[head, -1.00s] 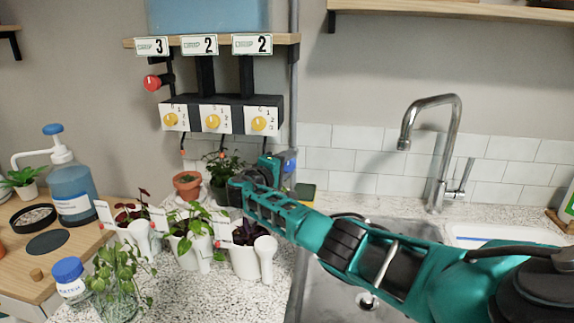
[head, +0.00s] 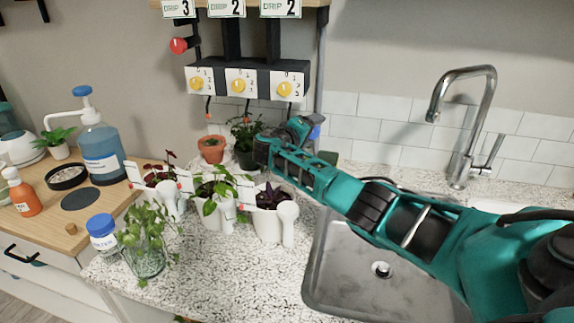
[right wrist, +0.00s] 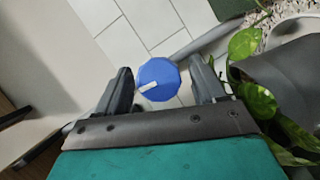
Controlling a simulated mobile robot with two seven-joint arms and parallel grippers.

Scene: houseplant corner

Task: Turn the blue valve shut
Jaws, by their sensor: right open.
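The blue valve (right wrist: 158,80) has a many-sided blue knob with a white mark on its face. In the right wrist view it sits between the two fingers of my right gripper (right wrist: 161,72), with a narrow gap showing on each side. My right gripper is open. I cannot tell how deep the knob lies between the fingers. In the head view only a bit of blue (head: 318,121) shows just beyond my right gripper (head: 301,127), which hides most of the valve. My left gripper is not in view.
Potted plants in white pots (head: 270,228) stand below my right forearm, with a terracotta pot (head: 211,152) behind. A dark box with yellow dials (head: 238,87) and a red knob (head: 178,45) are above left. The sink (head: 340,275) and faucet (head: 470,110) are right.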

